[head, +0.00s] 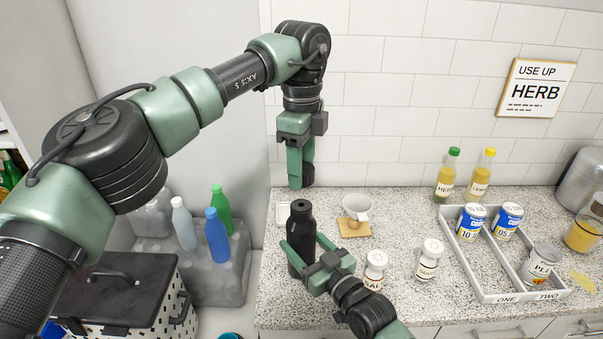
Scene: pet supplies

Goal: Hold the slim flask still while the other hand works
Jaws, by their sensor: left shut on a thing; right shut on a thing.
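The slim flask (301,217) is black and stands upright near the counter's left end. My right gripper (307,247) comes in from below, its green fingers on either side of the flask's body, shut on it. The hand covers part of the flask's lower right side. My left gripper (301,178) points down above the flask, with a visible gap over the flask's top. It is shut on a small dark thing, mostly hidden by the fingers, so I cannot tell what it is.
A white cup-like funnel (357,207) on a tan base stands right of the flask. Two white labelled jars (375,270) (429,259) stand at front. A divided tray (485,272) holds cans at right. Two bottles (446,175) (481,174) stand by the wall.

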